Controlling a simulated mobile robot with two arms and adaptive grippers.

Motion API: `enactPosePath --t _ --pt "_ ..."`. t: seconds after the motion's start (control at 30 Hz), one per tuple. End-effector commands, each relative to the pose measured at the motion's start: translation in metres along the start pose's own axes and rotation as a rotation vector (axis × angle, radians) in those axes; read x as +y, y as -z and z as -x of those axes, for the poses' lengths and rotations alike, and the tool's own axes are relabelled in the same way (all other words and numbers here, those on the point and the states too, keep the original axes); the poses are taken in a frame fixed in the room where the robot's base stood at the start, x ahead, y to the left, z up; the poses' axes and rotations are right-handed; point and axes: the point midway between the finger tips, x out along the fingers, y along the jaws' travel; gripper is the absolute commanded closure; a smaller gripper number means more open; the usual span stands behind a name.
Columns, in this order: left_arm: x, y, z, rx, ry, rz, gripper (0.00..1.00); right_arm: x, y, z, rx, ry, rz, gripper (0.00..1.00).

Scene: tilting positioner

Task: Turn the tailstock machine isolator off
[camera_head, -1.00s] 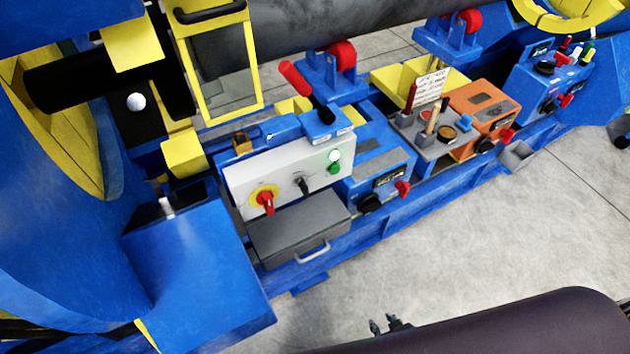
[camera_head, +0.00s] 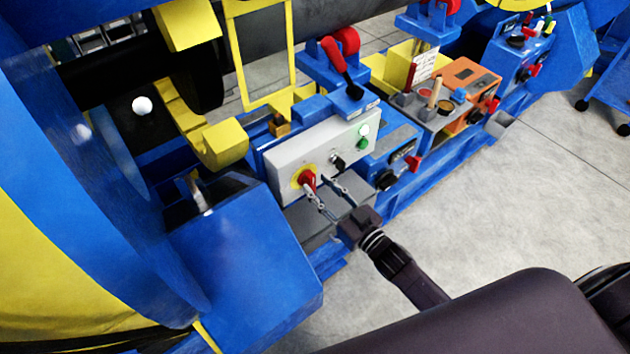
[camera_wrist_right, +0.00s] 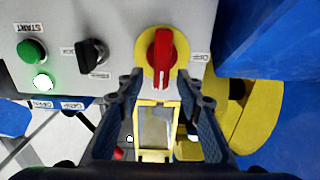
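The isolator is a red rotary handle on a yellow round plate (camera_head: 299,176), set in the grey-white control panel (camera_head: 285,155). In the right wrist view the red handle (camera_wrist_right: 163,55) stands upright in the picture, and an upside-down OFF label (camera_wrist_right: 200,57) sits to its right. My right gripper (camera_head: 320,186) is open and empty just in front of the panel. In the right wrist view its fingertips (camera_wrist_right: 163,88) sit apart on either side below the handle, not visibly touching it. My left gripper is not in view.
A black selector knob (camera_wrist_right: 91,54) and a green START button (camera_wrist_right: 31,51) share the panel. A lit white-green lamp (camera_wrist_right: 43,81) is beside them. A grey drawer box (camera_head: 318,222) juts out below the panel. A blue housing (camera_head: 245,265) stands to the left.

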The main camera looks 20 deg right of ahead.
Motion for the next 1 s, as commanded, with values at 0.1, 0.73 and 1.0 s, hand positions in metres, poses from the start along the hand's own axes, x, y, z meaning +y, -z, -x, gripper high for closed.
enactPosePath --t 0.1,0.73,1.0 --pt "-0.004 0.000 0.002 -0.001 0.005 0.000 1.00 0.000 0.001 -0.015 0.001 -0.001 -0.001 0.67" --pt "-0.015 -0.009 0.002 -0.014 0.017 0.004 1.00 0.000 -0.001 -0.024 -0.002 -0.001 -0.001 0.90" --pt "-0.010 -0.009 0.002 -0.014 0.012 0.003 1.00 0.000 -0.001 -0.024 -0.002 -0.001 0.001 1.00"
